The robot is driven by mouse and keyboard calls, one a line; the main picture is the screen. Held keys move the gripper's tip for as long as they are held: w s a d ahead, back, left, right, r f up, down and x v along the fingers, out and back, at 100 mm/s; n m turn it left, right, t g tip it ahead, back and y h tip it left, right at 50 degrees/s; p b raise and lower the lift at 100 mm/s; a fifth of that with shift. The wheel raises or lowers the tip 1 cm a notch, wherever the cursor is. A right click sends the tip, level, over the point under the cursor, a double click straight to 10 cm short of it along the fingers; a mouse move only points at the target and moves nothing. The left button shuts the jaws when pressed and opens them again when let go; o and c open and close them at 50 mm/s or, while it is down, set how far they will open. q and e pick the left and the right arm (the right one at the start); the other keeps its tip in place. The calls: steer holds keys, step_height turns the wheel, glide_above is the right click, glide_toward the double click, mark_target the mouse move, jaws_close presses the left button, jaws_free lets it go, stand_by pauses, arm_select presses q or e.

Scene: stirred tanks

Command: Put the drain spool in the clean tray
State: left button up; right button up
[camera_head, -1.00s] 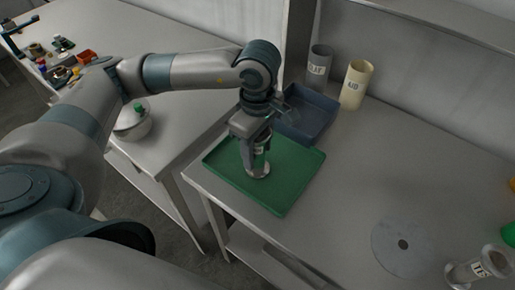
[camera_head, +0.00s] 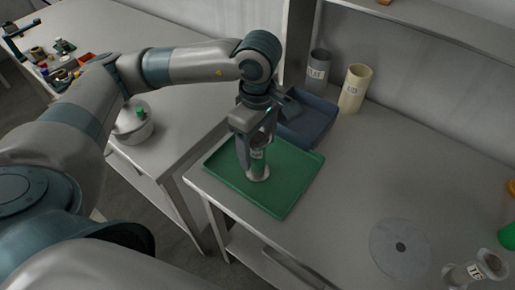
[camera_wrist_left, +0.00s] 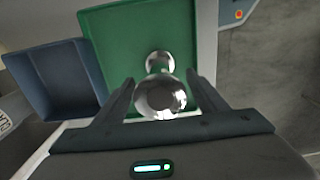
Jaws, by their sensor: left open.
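A metal spool (camera_head: 258,171) with round flanges and a pale label stands upright on the green tray (camera_head: 287,205). In the left wrist view its shiny top flange (camera_wrist_left: 160,97) shows close up, with the green tray (camera_wrist_left: 118,42) beneath. My left gripper (camera_head: 257,148) points down over the tray with its fingers on either side of the spool. In the wrist view the left gripper (camera_wrist_left: 160,78) is open, with gaps between the fingers and the flange. The label is too small to read. My right gripper is not in view.
A blue-grey tray (camera_head: 308,133) lies behind the green one. A grey cylinder (camera_head: 317,70) and a cream cylinder (camera_head: 354,88) stand behind it. Another labelled spool (camera_head: 474,272) and a grey disc (camera_head: 402,268) are at right. The bench between is clear.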

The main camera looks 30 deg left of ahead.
arm_select(q)
step_height(320, 180, up, 2)
step_height(320, 180, up, 6)
steer(key=shift+f+p, duration=0.2)
steer(key=shift+p, duration=0.9)
steer(key=shift+r, duration=0.7)
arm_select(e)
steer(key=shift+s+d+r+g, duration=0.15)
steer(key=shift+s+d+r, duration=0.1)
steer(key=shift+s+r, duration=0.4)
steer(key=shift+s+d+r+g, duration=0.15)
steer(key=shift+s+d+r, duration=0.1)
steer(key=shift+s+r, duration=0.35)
arm_select(q)
steer(key=shift+r, duration=0.1)
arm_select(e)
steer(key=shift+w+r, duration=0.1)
